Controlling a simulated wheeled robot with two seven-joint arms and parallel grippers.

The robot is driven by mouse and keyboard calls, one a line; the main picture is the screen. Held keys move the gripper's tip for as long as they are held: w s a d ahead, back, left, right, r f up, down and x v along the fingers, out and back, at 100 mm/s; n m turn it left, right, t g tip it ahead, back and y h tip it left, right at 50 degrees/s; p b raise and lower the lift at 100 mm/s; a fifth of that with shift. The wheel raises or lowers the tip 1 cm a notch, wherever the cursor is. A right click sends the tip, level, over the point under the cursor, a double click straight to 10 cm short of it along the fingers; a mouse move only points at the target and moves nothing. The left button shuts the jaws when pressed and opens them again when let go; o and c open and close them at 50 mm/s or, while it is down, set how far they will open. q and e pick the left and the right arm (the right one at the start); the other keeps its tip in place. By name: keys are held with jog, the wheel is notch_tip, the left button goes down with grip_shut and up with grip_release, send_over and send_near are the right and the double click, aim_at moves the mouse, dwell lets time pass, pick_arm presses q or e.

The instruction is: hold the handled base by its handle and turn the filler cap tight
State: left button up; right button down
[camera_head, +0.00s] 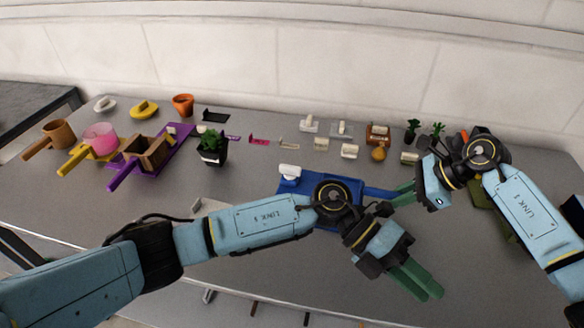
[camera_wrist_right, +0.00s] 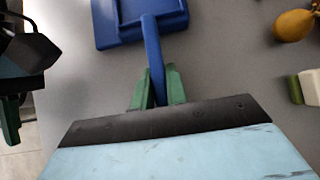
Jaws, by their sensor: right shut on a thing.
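The blue handled base (camera_head: 352,181) lies flat on the grey table, its handle (camera_head: 377,191) pointing right. It also shows at the top of the right wrist view (camera_wrist_right: 118,32), with its handle (camera_wrist_right: 152,52) running down between my fingers. My right gripper (camera_head: 403,195) is shut on that handle, one green finger on each side in the right wrist view (camera_wrist_right: 157,88). A white knobbed piece, perhaps the filler cap (camera_head: 289,171), sits at the base's left end. My left gripper (camera_head: 428,293) is empty near the table's front, and its arm hides part of the base. Its finger gap is unclear.
Handled pots, including a purple-handled box (camera_head: 147,152), stand at the left. A potted plant (camera_head: 212,146) stands behind the left arm. Small white pieces and a yellow pear-shaped thing (camera_head: 379,153) stand behind the base. A stone wall closes the back.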

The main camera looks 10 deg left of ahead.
pick_arm(q)
jog(key=w+a+r+n+t, duration=0.2)
jog(key=w+a, duration=0.1)
jog(key=w, duration=0.3)
jog(key=w+a+r+n+t, duration=0.1)
jog(key=w+a+r+t, duration=0.15)
jog(key=w, duration=0.35)
notch_tip(320, 180, up, 4)
jog(key=n+t+y, duration=0.3)
jog(key=y, duration=1)
send_over(290, 166)
jog(key=n, duration=0.4)
jog(key=shift+s+n, duration=0.1)
jog(key=shift+n, duration=0.2)
jog(key=n, duration=0.8)
jog(key=shift+n, duration=0.4)
jog(key=n, duration=0.4)
jog(key=shift+n, duration=0.5)
jog(key=shift+f, duration=3.55)
